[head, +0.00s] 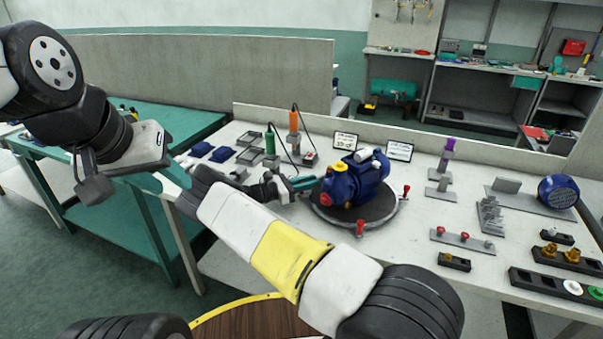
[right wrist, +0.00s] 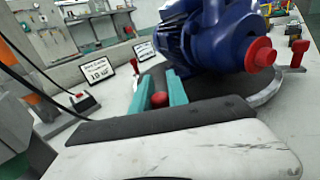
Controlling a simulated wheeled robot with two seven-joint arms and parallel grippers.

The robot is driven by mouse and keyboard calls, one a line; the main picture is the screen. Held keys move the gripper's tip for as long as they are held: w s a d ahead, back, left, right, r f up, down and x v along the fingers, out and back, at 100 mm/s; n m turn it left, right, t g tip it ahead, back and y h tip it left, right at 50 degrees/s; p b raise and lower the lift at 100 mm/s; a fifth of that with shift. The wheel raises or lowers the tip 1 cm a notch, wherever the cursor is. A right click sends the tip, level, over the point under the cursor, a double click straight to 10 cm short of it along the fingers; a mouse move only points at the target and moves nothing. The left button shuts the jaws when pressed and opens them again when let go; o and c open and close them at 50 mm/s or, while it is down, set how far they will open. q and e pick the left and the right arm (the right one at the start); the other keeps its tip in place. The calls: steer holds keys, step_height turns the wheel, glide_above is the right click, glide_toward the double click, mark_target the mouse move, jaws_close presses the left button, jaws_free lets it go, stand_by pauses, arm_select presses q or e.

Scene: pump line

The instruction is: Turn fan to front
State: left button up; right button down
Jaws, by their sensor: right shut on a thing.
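The blue pump (head: 354,180) lies on a round dark turntable (head: 378,212). Its red-capped end points front-left, and its finned motor body extends to the back right; the fan end is not clearly visible. It also shows in the right wrist view (right wrist: 210,45). Red-topped handles stand at the turntable's right edge (head: 406,191) and front edge (head: 360,228). My right gripper (head: 306,183) is at the turntable's left side, its teal fingers shut on a red-topped handle (right wrist: 159,99). My left gripper (head: 178,174) is away to the left, partly hidden behind my right arm; its opening is unclear.
Two label signs (head: 399,151) stand behind the turntable. Orange (head: 294,119) and green (head: 270,140) tools stand upright at the left with cables. A low partition runs behind.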

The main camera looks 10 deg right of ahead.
steer(key=shift+s+d, duration=0.1)
steer(key=shift+d, duration=0.15)
steer(key=c, duration=1.3)
jaws_free()
steer(key=shift+a, duration=0.1)
steer(key=shift+v, duration=3.85)
